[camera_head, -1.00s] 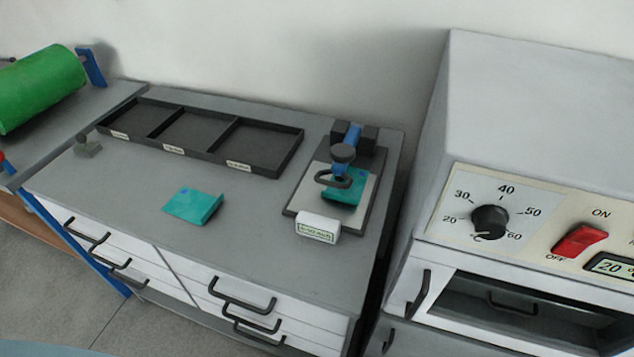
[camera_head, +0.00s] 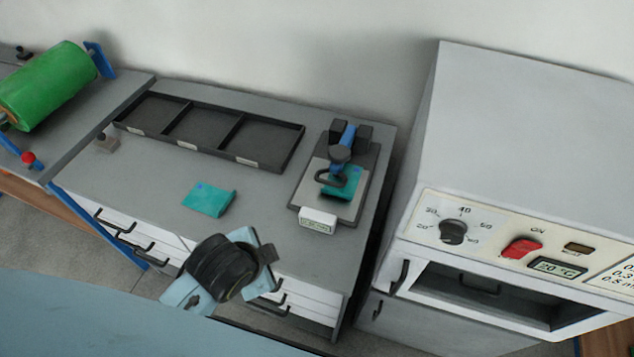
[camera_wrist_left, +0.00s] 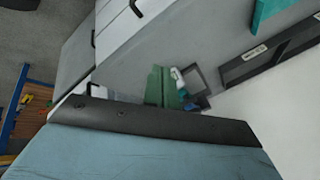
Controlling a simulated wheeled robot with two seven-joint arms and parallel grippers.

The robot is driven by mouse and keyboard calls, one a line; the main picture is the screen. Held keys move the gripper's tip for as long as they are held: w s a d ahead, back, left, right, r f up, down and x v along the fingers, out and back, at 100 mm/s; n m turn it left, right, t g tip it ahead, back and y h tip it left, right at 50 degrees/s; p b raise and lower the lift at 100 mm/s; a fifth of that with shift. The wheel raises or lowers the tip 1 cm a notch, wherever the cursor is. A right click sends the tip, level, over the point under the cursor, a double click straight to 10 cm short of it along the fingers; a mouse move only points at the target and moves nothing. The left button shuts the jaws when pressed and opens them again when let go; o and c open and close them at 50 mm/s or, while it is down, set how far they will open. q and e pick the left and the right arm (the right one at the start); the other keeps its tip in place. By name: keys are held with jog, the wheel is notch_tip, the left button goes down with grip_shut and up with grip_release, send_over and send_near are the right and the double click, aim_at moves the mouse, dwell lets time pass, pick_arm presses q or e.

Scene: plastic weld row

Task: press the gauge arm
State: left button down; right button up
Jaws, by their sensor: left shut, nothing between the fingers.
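The gauge stands at the right end of the grey bench, with its blue arm (camera_head: 348,134) over a base plate (camera_head: 310,194). A dark round knob and a black loop handle (camera_head: 326,181) are at the arm's front. A teal sheet (camera_head: 345,186) lies on the plate under them, partly hidden. A white readout (camera_head: 317,220) sits at the plate's front. In the left wrist view the gauge's frame (camera_wrist_left: 205,76) is small and partly hidden behind my left gripper (camera_wrist_left: 160,70), whose green fingers are together and empty. The right gripper is not seen.
A black three-compartment tray (camera_head: 207,150) lies along the back. A loose teal sheet (camera_head: 208,199) lies in front of it. A grey oven (camera_head: 520,140) stands right of the bench. A green roll (camera_head: 48,88) is far left. My arm link shows before the drawers.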

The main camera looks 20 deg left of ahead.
pick_arm(q)
jog(key=w+d+m+t, duration=0.1)
jog(key=w+m+t, duration=0.2)
jog(key=w+m, duration=0.4)
jog(key=w+d+m+t, duration=0.2)
jog(key=w+m, duration=0.5)
jog(key=m, duration=1.2)
jog(key=shift+w+d+t, duration=0.15)
jog(key=shift+t, duration=0.25)
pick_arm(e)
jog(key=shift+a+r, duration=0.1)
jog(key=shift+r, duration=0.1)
pick_arm(q)
jog(key=shift+f, duration=0.1)
